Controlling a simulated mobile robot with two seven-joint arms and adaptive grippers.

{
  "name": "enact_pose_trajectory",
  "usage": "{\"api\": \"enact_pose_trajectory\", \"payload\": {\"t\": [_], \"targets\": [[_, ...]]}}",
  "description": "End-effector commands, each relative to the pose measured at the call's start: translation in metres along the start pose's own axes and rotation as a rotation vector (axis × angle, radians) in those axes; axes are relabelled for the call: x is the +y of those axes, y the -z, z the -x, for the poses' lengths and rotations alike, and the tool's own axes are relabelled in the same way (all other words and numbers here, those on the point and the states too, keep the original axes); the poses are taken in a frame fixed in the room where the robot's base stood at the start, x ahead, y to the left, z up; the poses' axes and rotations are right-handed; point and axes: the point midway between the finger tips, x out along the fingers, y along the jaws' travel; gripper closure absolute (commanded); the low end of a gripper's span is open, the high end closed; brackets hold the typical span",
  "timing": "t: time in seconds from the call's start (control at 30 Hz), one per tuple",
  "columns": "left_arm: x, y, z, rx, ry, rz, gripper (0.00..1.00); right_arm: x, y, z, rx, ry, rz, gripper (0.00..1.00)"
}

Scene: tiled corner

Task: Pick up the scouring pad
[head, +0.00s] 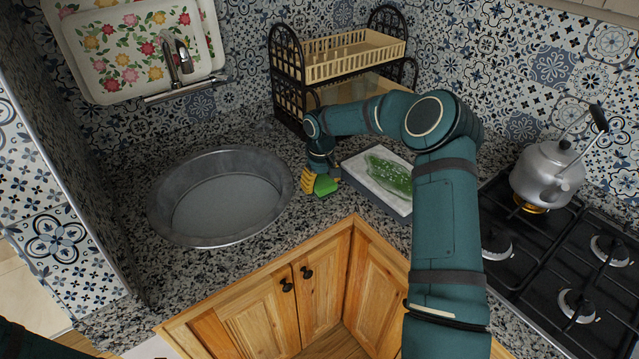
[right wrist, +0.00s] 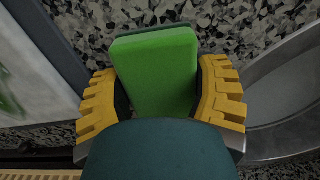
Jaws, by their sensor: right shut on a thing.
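The scouring pad (right wrist: 158,70) is a green block with a darker green layer along one edge. It sits between the yellow fingers of my right gripper (right wrist: 160,100), which is shut on it, over the speckled counter. In the head view the pad (head: 326,185) shows as a small green patch by the yellow fingers of my right gripper (head: 318,184), between the sink and the white tray. I cannot tell whether the pad touches the counter. My left gripper is not in view; only a dark bit of my left arm shows at the bottom left corner.
A round metal sink (head: 160,208) lies to the left of my right gripper. A tray (head: 357,174) with a green patterned item (head: 388,172) is to the right. A dish rack (head: 340,48) stands behind. A kettle (head: 547,172) sits on the black stove (head: 520,262) at the right.

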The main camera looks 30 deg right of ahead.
Motion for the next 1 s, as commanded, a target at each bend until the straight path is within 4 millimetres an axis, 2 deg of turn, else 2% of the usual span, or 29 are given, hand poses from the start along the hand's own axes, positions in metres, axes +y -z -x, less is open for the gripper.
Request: {"api": "enact_pose_trajectory", "payload": {"t": [0.37,0.47,0.8,1.0], "targets": [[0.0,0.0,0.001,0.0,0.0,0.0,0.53,0.0,0.0,0.004,0.001,-0.001,0.0,0.59],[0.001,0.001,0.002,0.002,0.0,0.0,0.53,0.001,0.001,0.015,0.003,-0.003,0.0,0.59],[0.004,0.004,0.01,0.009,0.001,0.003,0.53,0.0,0.001,0.079,0.003,-0.002,0.0,0.59],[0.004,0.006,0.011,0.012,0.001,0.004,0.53,0.0,0.0,0.098,0.0,0.0,0.0,0.59]]}}
